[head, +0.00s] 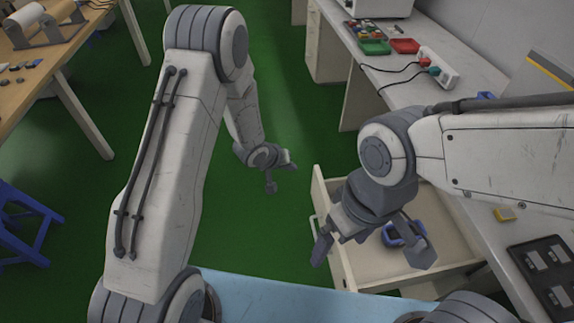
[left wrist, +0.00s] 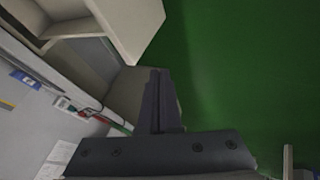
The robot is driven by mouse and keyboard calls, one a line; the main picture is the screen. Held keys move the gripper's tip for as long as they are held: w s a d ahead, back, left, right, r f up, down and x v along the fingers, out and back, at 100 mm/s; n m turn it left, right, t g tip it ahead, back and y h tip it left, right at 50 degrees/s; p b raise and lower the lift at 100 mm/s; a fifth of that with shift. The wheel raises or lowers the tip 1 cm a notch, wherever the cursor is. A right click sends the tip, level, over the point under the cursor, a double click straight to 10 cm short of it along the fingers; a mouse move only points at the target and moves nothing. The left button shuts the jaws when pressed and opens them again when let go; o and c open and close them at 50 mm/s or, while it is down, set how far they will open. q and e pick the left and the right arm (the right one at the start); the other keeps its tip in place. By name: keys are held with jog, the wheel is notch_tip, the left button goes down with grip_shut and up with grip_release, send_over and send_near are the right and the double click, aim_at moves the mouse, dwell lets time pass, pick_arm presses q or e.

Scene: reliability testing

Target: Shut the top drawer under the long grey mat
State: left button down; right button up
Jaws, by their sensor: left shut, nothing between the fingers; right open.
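The open drawer (head: 446,232) juts out to the left from under the right-hand counter in the head view, with its front panel (head: 320,191) facing the green floor. A pale open drawer front (left wrist: 128,25) also shows at the upper left of the left wrist view. A blue item (head: 402,236) lies in the drawer. My left gripper (head: 281,177) is shut and empty over the floor, left of the drawer front and apart from it. My right gripper (head: 370,252) is open above the drawer and hides part of it. I cannot make out the long grey mat.
A dark panel (head: 546,274) is at lower right. A blue stool (head: 22,222) stands at left. The floor between is clear.

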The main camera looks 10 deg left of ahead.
pick_arm(q)
jog(key=w+d+f, duration=0.3)
jog(key=d, duration=0.2)
jog(key=shift+w, duration=0.15)
jog(key=shift+d, duration=0.1)
